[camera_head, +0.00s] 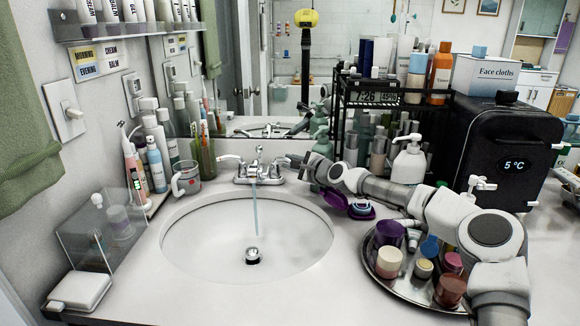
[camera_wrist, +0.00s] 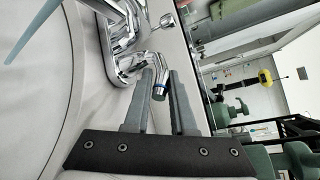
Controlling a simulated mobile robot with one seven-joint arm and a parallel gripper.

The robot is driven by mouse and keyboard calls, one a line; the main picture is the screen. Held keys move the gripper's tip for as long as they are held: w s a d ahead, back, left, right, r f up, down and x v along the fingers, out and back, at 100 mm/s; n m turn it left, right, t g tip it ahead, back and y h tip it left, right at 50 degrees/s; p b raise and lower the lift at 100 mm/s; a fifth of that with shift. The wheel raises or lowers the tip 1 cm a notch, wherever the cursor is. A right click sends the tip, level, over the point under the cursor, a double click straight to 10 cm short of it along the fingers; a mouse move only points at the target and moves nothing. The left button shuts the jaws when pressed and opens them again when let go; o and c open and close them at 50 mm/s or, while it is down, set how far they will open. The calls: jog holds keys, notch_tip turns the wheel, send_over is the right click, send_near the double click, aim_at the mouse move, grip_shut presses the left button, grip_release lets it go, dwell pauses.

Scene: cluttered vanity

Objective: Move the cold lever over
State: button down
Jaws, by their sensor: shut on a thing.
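The chrome tap (camera_head: 258,172) stands behind the sink, with a thin blue stream of water falling from its spout. The cold lever (camera_head: 282,161) is the tap's right handle; in the wrist view its end with a blue ring (camera_wrist: 159,88) shows between the fingers. My gripper (camera_head: 299,160) comes in from the right and is shut on this lever. The wrist view shows both grey fingers of my gripper (camera_wrist: 162,76) beside the lever end. The exact contact is hard to see.
The white basin (camera_head: 215,245) lies in front. Pump bottles (camera_head: 320,148) stand close behind my gripper. A round tray (camera_head: 400,284) with several jars sits below my arm.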

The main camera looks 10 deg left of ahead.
jog(key=shift+s+a, duration=0.1)
jog(key=shift+a, duration=0.1)
jog(key=c, duration=0.8)
grip_release()
jog(key=shift+c, duration=0.2)
jog(key=shift+o, duration=0.4)
jog(key=shift+d, duration=0.15)
jog(key=shift+s+a+r+m+h+p, duration=0.2)
jog(key=shift+a+m+h+p, duration=0.15)
jog(key=shift+p, duration=0.75)
jog(key=m+t+h+p, duration=0.1)
jog(key=p, duration=0.1)
jog(key=t+p, duration=0.1)
jog(key=p, duration=0.1)
jog(key=shift+s+a+m+h+p, duration=0.2)
jog(key=shift+s+m+h+p, duration=0.1)
jog(key=shift+s+m+h, duration=0.05)
jog(key=shift+p, duration=0.55)
